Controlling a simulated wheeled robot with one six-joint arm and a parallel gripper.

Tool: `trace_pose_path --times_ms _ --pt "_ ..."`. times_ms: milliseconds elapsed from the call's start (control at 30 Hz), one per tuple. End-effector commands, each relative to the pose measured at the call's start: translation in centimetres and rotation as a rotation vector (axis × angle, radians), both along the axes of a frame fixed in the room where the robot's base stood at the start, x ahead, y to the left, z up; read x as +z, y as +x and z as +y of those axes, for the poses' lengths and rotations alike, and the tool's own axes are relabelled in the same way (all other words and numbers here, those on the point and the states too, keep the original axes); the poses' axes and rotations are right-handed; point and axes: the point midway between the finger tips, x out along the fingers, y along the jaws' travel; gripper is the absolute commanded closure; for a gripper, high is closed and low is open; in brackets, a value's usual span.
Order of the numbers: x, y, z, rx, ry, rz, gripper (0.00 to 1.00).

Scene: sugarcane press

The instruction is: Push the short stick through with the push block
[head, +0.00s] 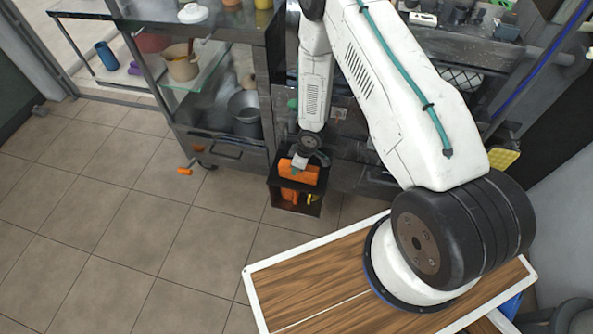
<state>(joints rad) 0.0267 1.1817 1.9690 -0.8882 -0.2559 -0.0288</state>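An orange block (299,171), which looks like the push block, is at the top of a small dark box (297,207) near the centre. My gripper (301,161) reaches down from above and is right at the block. A pale part overlaps the block's upper face. The fingers are too small and dark to tell whether they are shut on the block. I cannot tell whether the block rests on the box or hangs just above it. More orange shows inside the box's open front. I cannot make out the short stick.
A wood-topped table with a white rim (257,283) stands at the front right, under my arm. A glass and metal cart (226,140) with pots is to the left of the box. An orange crank grip (184,171) sticks out there. The tiled floor at left is clear.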

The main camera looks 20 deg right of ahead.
Motion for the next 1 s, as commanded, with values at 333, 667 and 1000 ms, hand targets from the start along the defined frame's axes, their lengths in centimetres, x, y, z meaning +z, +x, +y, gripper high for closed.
trace_pose_path --times_ms 333,667,1000 --pt "0.0 0.0 0.0 0.0 0.0 0.0 0.93" --pt "1.8 -1.1 0.8 0.0 -0.001 -0.001 0.93" --pt "4.4 -2.9 2.1 0.001 -0.001 -0.001 0.93"
